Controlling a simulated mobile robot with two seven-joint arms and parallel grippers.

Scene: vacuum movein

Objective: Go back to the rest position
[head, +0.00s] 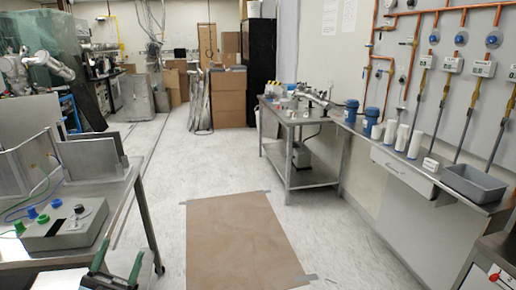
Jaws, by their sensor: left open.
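My left gripper (118,260) shows at the bottom left of the head view, with two dark green fingers pointing up and apart. It is open, and I see nothing between the fingers. It appears in front of the near edge of the left metal table (120,192), close to a grey control box (62,232) with a black knob and green and blue connectors. Whether it touches the table I cannot tell. My right gripper is not in view.
A brown mat (243,240) lies taped on the pale floor, and the aisle beyond is clear. A metal bench (305,178) stands right of centre. A wall shelf at right holds white and blue cylinders (402,138) and a grey bin (474,185). Cardboard boxes (228,100) stand behind.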

